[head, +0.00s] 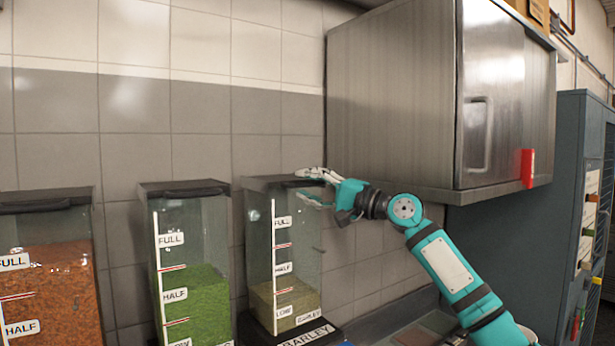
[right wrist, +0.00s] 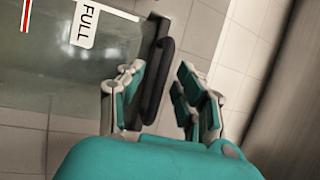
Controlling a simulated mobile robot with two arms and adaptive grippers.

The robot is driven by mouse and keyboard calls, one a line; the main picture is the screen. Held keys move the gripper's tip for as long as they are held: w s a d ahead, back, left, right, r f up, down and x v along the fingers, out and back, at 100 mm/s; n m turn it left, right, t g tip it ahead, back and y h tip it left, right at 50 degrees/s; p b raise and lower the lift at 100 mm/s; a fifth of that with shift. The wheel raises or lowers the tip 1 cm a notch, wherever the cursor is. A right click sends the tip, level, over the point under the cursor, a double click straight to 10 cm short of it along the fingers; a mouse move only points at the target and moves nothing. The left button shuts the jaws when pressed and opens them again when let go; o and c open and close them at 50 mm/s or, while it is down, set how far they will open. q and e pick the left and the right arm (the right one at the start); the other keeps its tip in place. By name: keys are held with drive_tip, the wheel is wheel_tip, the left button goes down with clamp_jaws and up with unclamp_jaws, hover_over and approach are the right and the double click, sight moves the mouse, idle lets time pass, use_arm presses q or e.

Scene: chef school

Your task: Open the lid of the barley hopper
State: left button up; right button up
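The barley hopper (head: 296,255) is the clear bin labelled BARLEY, with pale grain near its LOW mark. Its dark lid (head: 262,183) lies flat and shut on top. My right gripper (head: 312,187) comes from the right to the lid's right front corner, one finger above the lid's level and one below. In the right wrist view, the dark lid handle (right wrist: 158,80) lies between the open fingers (right wrist: 158,100) of that gripper, nearer the left one. I cannot tell whether a finger touches it. My left gripper is not in view.
A hopper of green grain (head: 192,295) and one of orange-red grain (head: 50,285) stand to the left, both lidded. A steel wall cabinet (head: 392,95) hangs above my right arm. A tiled wall (head: 135,125) is behind.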

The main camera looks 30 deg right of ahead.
drive_tip(key=shift+w+a, duration=0.15)
drive_tip(key=shift+w, duration=0.05)
clamp_jaws()
drive_tip(key=shift+s, duration=0.1)
idle(0.4)
